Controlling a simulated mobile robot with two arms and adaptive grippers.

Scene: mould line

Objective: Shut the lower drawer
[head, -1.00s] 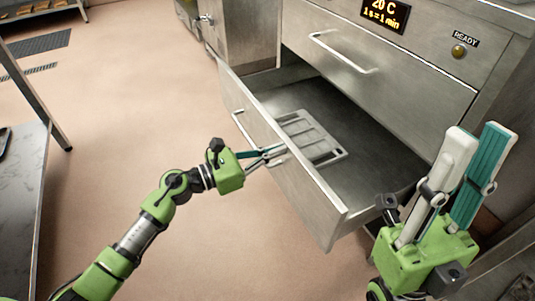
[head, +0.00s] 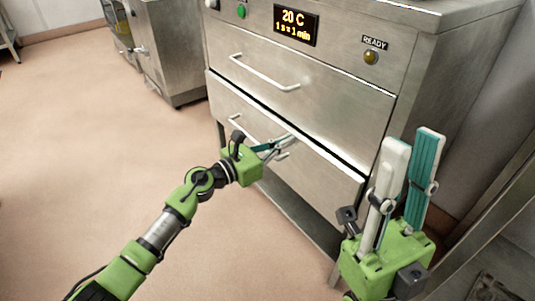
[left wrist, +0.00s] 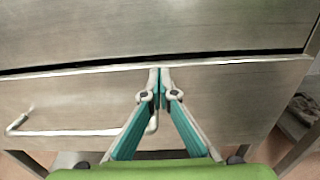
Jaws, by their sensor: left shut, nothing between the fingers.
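The lower drawer (head: 315,170) is a steel front with a bar handle (head: 240,128). It stands almost in line with the cabinet; a thin dark gap and a bright rim show along its top edge. It also fills the middle of the left wrist view (left wrist: 230,105), with its handle (left wrist: 70,133) at lower left. My left gripper (head: 289,139) is shut and empty, its fingertips (left wrist: 160,72) at the drawer front near the top edge, right of the handle's middle. The drawer's inside is hidden. My right gripper (head: 411,140) is open and empty, pointing up, right of the drawer.
The upper drawer (head: 300,85) with its handle (head: 265,75) is shut. Above it are a display (head: 296,25) reading 20 C and a READY lamp (head: 371,58). Another steel cabinet (head: 170,50) stands at the back left. The floor (head: 90,140) at left is clear.

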